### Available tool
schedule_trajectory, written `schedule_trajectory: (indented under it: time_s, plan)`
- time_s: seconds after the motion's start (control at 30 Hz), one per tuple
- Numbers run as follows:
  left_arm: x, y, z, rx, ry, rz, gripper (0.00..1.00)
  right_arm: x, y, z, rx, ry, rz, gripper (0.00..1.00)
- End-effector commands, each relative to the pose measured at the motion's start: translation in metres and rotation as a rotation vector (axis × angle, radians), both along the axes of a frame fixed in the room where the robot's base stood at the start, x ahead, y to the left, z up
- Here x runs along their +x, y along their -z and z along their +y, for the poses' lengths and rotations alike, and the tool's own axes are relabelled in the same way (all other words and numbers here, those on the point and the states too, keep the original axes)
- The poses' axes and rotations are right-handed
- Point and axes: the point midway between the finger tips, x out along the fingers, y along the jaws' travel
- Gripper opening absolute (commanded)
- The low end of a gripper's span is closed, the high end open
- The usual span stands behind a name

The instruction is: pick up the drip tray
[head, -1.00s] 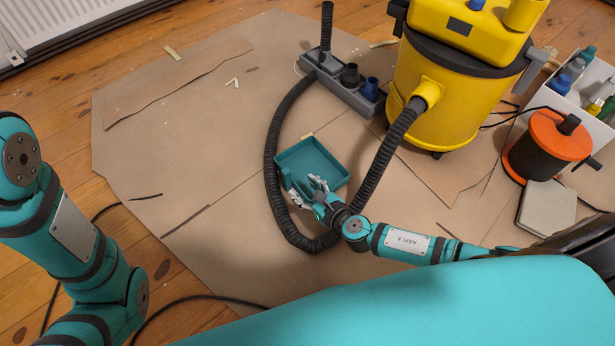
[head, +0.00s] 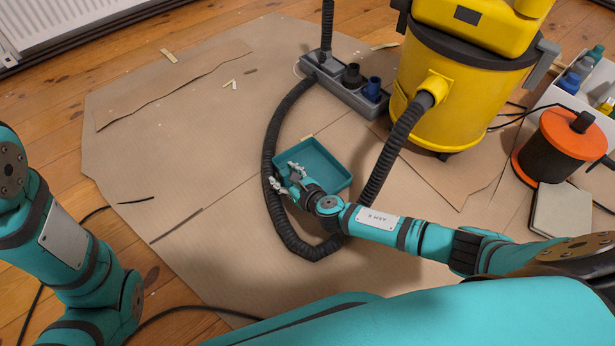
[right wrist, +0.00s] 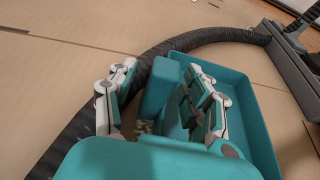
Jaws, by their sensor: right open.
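The drip tray is a shallow teal tray (head: 326,163) lying on the cardboard inside the bend of a black hose. It also shows in the right wrist view (right wrist: 243,112). My right gripper (head: 286,179) is open at the tray's left side. In the right wrist view its two fingers (right wrist: 160,72) stand apart, with a teal block-like part of the tray between them. The right finger is over the tray's inside, the left one outside it, over the hose. I cannot tell whether either finger touches the tray. My left arm shows at the left, but its gripper is out of view.
The black ribbed hose (head: 273,140) loops close around the tray's left and front. A yellow vacuum (head: 445,90) stands behind right, beside a grey accessory holder (head: 350,92). An orange-topped reel (head: 560,145) and white bottle box (head: 560,95) are farther right. Cardboard at left is mostly clear.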

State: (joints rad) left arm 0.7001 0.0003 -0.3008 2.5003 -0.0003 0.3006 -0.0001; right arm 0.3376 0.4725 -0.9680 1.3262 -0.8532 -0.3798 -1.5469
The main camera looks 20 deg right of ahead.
Motion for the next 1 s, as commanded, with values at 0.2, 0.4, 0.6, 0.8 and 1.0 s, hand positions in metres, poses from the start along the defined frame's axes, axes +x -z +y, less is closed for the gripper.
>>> schedule_trajectory:
  time_s: [0.2,0.4,0.6,0.8,1.0]
  plan:
    - [-0.0001,-0.0006,-0.0001,0.000,0.000,0.000,0.40,-0.0003,-0.0007,0.0001,0.001,0.000,0.000,0.32]
    - [-0.0001,-0.0006,0.0000,0.000,0.000,0.000,0.40,-0.0004,-0.0005,0.0002,0.001,0.000,0.000,0.06]
    - [0.0000,-0.0006,0.0000,0.000,0.000,0.000,0.40,-0.0006,-0.0003,0.0001,0.002,0.001,0.001,0.00]
    - [0.0001,-0.0007,0.0000,0.000,0.000,0.000,0.40,-0.0001,-0.0011,0.0002,0.002,0.001,0.000,0.00]
    - [0.0001,-0.0025,0.0001,0.000,0.000,0.000,0.40,-0.0001,-0.0026,0.0002,0.002,0.001,0.000,0.00]
